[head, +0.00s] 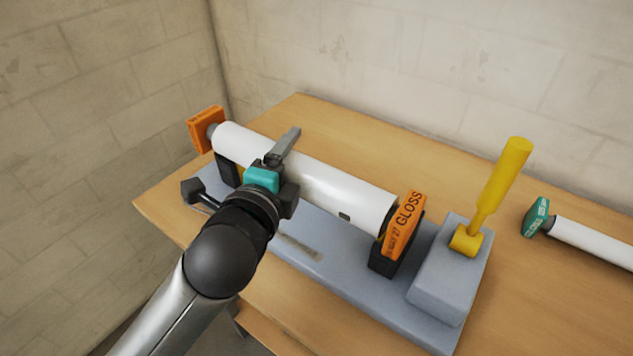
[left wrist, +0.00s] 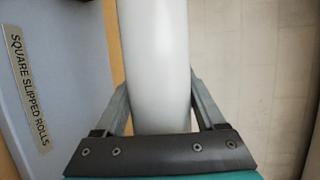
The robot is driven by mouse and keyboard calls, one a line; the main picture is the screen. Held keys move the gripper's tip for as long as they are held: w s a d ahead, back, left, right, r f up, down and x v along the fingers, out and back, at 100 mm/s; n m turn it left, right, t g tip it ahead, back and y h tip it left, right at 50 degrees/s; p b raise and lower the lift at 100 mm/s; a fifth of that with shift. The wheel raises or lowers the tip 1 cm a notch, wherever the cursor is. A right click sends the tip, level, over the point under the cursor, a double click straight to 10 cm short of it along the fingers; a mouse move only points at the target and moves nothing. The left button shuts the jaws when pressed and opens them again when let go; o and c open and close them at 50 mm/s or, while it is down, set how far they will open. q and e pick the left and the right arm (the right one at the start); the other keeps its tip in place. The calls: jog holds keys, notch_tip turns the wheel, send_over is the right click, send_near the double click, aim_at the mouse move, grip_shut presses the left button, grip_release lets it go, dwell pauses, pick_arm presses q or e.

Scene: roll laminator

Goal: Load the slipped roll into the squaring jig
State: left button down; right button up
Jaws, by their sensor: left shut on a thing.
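The white roll (head: 330,187) has an orange flange at each end, and the near right flange (head: 405,226) reads GLOSS. It lies lengthwise over the grey-blue squaring jig (head: 290,243), above its black left support (head: 228,170) and black right support (head: 384,262). I cannot tell whether it rests fully on them. My left gripper (head: 278,158) is shut on the roll left of its middle. In the left wrist view the roll (left wrist: 155,60) passes between both fingers (left wrist: 160,105). The yellow lever (head: 500,185) stands up, tilted right, on the jig's right block (head: 447,280). My right gripper is out of view.
The jig stands on a wooden table (head: 540,290). Another white roll (head: 595,240) with a teal flange (head: 536,217) lies at the right. A label reading SQUARE SLIPPED ROLLS (left wrist: 28,88) is on the jig. Walls stand behind and at left.

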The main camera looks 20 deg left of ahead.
pick_arm(q)
jog(key=w+r, duration=0.8)
jog(key=r, duration=0.4)
jog(key=f+b, duration=0.2)
jog(key=f, duration=0.4)
jog(key=f+b, duration=0.2)
jog(key=f, duration=0.4)
jog(key=f+b, duration=0.2)
jog(key=f, duration=0.5)
jog(key=shift+s+d, duration=0.2)
jog(key=shift+d, duration=0.05)
jog(key=shift+f, duration=0.3)
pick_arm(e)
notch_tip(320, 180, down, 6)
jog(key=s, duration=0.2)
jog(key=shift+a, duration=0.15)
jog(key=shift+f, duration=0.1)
pick_arm(q)
jog(key=shift+f, duration=0.35)
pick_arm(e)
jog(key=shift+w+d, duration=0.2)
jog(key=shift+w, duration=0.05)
pick_arm(q)
jog(key=shift+f, duration=0.25)
